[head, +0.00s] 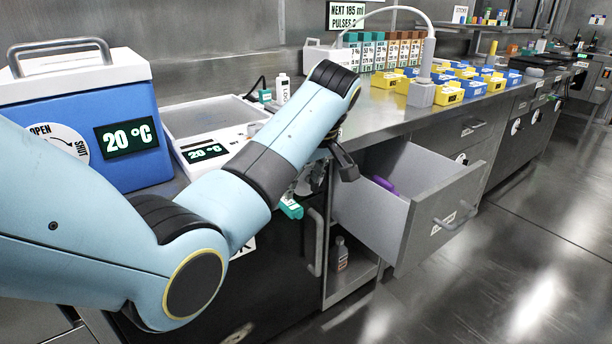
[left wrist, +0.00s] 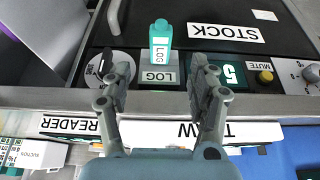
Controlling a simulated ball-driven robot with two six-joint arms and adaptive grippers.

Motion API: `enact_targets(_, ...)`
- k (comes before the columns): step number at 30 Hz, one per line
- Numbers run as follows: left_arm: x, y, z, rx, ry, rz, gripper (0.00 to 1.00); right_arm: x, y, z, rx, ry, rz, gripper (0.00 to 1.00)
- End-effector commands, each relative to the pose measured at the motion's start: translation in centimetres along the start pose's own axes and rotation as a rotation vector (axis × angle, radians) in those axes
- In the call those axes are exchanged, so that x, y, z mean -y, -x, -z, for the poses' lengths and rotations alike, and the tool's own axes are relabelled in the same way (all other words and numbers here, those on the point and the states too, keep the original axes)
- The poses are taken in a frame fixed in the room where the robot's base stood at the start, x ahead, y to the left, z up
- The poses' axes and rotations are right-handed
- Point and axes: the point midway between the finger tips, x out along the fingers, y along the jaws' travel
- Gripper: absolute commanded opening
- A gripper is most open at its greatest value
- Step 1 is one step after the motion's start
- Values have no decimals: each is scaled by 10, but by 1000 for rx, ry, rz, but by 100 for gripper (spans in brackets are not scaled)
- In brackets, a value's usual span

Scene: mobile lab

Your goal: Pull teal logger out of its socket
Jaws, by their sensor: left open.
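The teal logger (left wrist: 160,42), marked LOG, sits at the LOG plate (left wrist: 160,77) on a dark front panel in the left wrist view. Its lower end and the socket are hard to make out. A teal piece that looks like the same logger (head: 291,208) shows below the counter edge in the head view, beneath my left arm. My left gripper (left wrist: 163,82) is open, its two fingers apart on either side of the logger's line, with nothing between the tips. In the head view the left gripper (head: 338,158) is partly hidden by its own arm. My right gripper is not in view.
An open drawer (head: 455,190) with a purple item (head: 384,184) juts out right of my left gripper. A bottle (head: 341,253) stands on a shelf below. A blue cooler box (head: 85,120) and a white device (head: 205,152) stand on the counter. The floor at right is clear.

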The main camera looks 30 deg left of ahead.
Motion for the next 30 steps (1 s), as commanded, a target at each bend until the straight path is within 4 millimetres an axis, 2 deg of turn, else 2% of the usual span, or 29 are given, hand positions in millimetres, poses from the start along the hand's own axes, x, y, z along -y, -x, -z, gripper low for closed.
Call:
enact_targets(1,1,-13,-2,1,-2,5,60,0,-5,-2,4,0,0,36)
enact_targets(6,1,-48,-2,1,-2,5,60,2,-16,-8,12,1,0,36)
enact_targets(12,1,-76,-2,1,-2,4,60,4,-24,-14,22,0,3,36)
enact_targets(17,1,-85,-1,1,-2,1,60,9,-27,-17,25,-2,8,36)
enact_targets(25,1,-86,-1,1,-1,1,60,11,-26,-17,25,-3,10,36)
enact_targets(26,1,-86,-1,1,-1,1,58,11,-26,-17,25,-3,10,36)
enact_targets(30,1,-86,-1,1,-1,1,40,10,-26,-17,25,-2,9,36)
